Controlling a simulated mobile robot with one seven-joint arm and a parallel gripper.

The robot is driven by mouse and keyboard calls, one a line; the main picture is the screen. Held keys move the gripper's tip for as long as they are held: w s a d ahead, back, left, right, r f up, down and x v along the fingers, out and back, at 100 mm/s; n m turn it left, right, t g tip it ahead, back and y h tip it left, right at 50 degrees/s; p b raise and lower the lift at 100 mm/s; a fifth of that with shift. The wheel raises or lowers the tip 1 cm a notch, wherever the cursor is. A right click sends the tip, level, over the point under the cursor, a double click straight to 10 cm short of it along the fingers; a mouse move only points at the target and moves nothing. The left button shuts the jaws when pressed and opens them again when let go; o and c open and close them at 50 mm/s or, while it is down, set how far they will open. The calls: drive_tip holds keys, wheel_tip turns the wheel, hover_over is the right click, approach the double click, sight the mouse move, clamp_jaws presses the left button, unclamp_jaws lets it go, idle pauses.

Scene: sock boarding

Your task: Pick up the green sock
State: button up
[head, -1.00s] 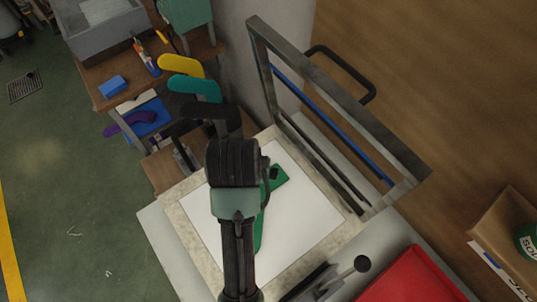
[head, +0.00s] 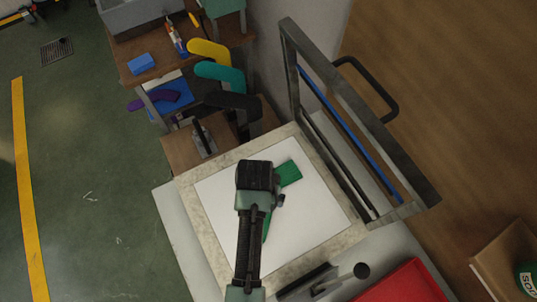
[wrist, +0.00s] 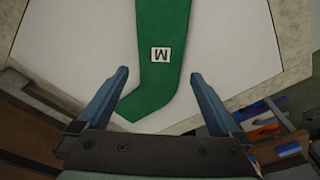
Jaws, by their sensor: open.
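The green sock (head: 288,173) lies flat on the white board of the press in the head view, partly hidden under my arm. In the wrist view the sock (wrist: 163,80) runs down from the top edge and bends left, with a white tag marked M on it. My gripper (wrist: 160,84) is open and empty. Its two blue-grey fingers stand on either side of the sock, apart from it. In the head view my gripper (head: 258,175) is over the board and its fingers are hidden.
The press's raised frame (head: 365,140) with a black handle stands to the right. A red tray (head: 405,284) is at the lower right. Yellow, teal and black sock forms (head: 220,72) stand behind the board at upper left. The board around the sock is clear.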

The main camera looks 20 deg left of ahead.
drive_tip(key=shift+w+f, duration=0.2)
drive_tip(key=shift+f, duration=1.1)
drive_tip(key=shift+f, duration=0.15)
drive_tip(key=shift+c, duration=0.2)
drive_tip(key=c, duration=1.2)
drive_tip(key=shift+o, duration=0.2)
